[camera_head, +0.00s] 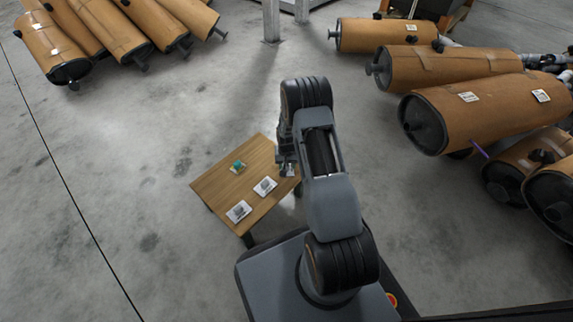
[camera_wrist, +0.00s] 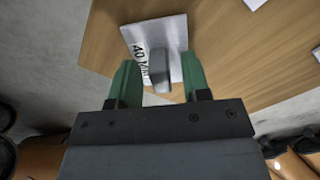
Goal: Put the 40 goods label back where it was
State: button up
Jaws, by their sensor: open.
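The white label plate marked "40" (camera_wrist: 160,30) is in the wrist view over the wooden table top, near the table's edge; I cannot tell whether it touches the wood. A grey block-like grip (camera_wrist: 162,72) stands up from it. My gripper (camera_wrist: 158,77) is open, with one green finger on each side of the grip and a gap visible on both sides. The lower part of the print is hidden by the grip and fingers. In the head view my gripper (camera_head: 287,170) is over the table's right edge, and I cannot make out the label there.
Two other white label plates (camera_head: 265,187) (camera_head: 239,211) and a small teal object (camera_head: 237,167) sit on the low wooden table (camera_head: 215,185). Brown wrapped mufflers (camera_head: 490,112) lie at the right, with more mufflers (camera_head: 115,28) at the top left. The floor left of the table is clear.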

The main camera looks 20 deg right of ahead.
notch_tip(320, 180, up, 22)
jog(key=s+a+n+p, duration=0.1)
jog(key=a+p, duration=0.2)
jog(key=p, duration=0.3)
jog(key=s+a+r+n+t, duration=0.1)
jog(key=s+a+r, duration=0.2)
jog(key=s+r, duration=0.6)
jog(key=s+a+r+n+t, duration=0.1)
jog(key=s+a+r, duration=0.3)
jog(key=s+r, duration=0.5)
jog(key=shift+s+a+n+t, duration=0.3)
jog(key=shift+s+n, duration=0.35)
jog(key=shift+n, duration=0.15)
